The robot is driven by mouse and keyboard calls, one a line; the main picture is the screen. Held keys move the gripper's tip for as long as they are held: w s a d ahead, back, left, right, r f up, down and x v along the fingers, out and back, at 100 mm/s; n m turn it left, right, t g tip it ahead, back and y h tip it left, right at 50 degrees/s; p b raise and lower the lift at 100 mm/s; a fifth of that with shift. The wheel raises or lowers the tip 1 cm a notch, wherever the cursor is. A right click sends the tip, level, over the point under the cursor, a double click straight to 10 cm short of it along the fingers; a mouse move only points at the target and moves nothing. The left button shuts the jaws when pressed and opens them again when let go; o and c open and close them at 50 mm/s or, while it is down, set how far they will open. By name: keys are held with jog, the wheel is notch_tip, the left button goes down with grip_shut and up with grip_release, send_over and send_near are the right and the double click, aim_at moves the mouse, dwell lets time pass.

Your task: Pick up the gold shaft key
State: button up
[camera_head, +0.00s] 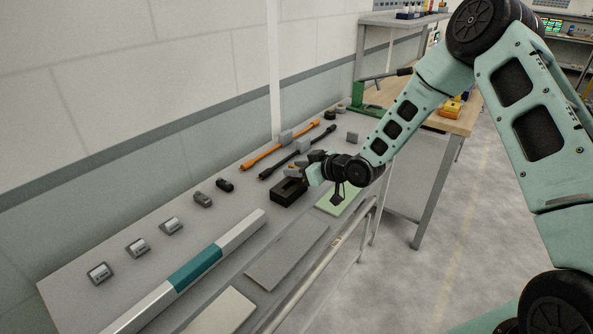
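A small gold-tan piece (295,172), which looks like the gold shaft key, shows just above a black block (285,195) on the grey bench. My gripper (309,168) is at the right of this piece, low over the bench, with its fingers towards the block. The fingers are small and dark here and partly overlap the piece. I cannot tell whether they touch it, or whether they are open or shut.
An orange bar (262,153) and a black bar (280,167) lie behind the block. A pale green pad (334,205) and grey plate (288,258) lie in front. A long white-and-teal bar (195,267) and several small grey parts lie left. A rail (318,269) runs along the front edge.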

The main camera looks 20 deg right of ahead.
grip_shut()
